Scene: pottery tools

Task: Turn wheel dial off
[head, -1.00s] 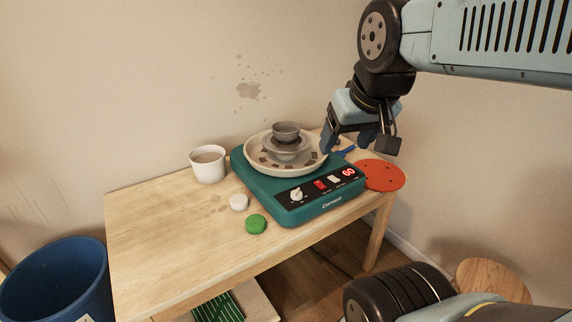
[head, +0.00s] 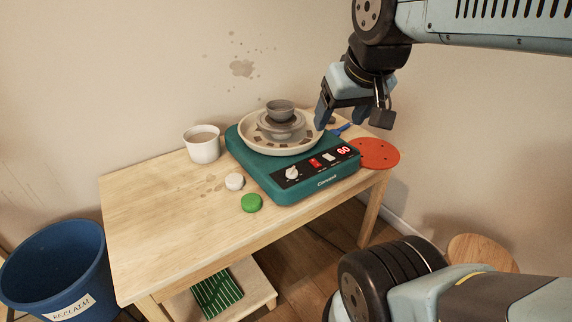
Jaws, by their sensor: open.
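The teal pottery wheel (head: 262,165) stands on the wooden table. Its front panel carries a white dial (head: 291,173) at the left, a red switch (head: 315,162), a white switch and a red display reading 60. A grey clay pot (head: 281,113) sits on the wheel head inside the cream splash pan (head: 262,143). My gripper (head: 340,118) is open and empty. It hangs above the right rear side of the wheel, to the right of the pan and apart from the dial. The dial is fully visible.
A white cup (head: 202,145), a white lump (head: 234,181) and a green round piece (head: 251,203) are left of the wheel. An orange disc (head: 376,153) lies at the right. A blue bucket (head: 58,272) stands on the floor. The table's left half is clear.

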